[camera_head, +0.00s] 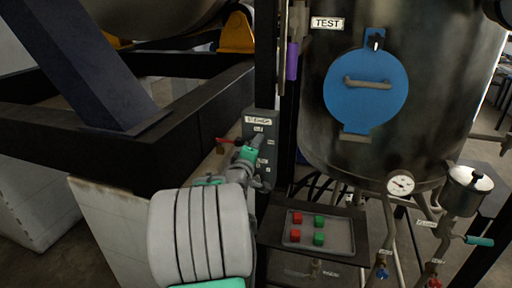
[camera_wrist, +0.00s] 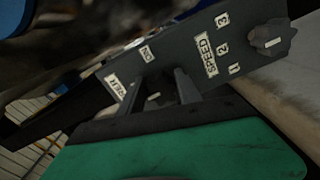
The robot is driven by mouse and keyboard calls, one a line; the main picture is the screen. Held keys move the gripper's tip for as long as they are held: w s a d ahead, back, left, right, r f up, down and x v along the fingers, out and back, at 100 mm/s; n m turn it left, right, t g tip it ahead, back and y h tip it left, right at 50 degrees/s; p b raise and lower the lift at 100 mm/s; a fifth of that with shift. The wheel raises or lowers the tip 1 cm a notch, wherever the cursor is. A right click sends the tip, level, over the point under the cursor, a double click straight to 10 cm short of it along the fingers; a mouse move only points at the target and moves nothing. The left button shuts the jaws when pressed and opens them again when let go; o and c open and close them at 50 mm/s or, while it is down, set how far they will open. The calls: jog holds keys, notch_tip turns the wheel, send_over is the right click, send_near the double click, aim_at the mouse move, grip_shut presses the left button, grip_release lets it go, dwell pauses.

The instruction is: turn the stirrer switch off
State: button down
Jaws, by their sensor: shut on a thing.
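The stirrer switch panel (camera_head: 261,117) is a grey upright box on a dark post, with a white label at its top. In the wrist view the panel (camera_wrist: 213,22) looks tilted and carries labels for the stirrer, ON and SPEED 1, 2, 3. My gripper (camera_head: 257,141) reaches the panel from the front. In the wrist view my gripper (camera_wrist: 158,92) has its two dark fingers on either side of the small dark switch knob (camera_wrist: 156,97), near the ON label, and is shut on it. The fingers partly hide the knob, and its exact setting is unclear.
A separate speed knob (camera_wrist: 268,42) sits at the panel's other end. A red lever (camera_head: 229,141) is left of my gripper. A tray (camera_head: 345,238) with red and green cubes stands lower right. A steel tank (camera_head: 440,85) with a blue hatch (camera_head: 365,105) stands right.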

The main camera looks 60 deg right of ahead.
dwell(0.3)
jog(key=c, duration=0.8)
grip_release()
jog(key=shift+c, duration=0.2)
jog(key=shift+a, duration=0.1)
jog(key=s+a+b, duration=0.1)
jog(key=a, duration=0.6)
jog(key=shift+s+a+b, duration=0.15)
jog(key=shift+a+b, duration=0.1)
jog(key=shift+b, duration=0.15)
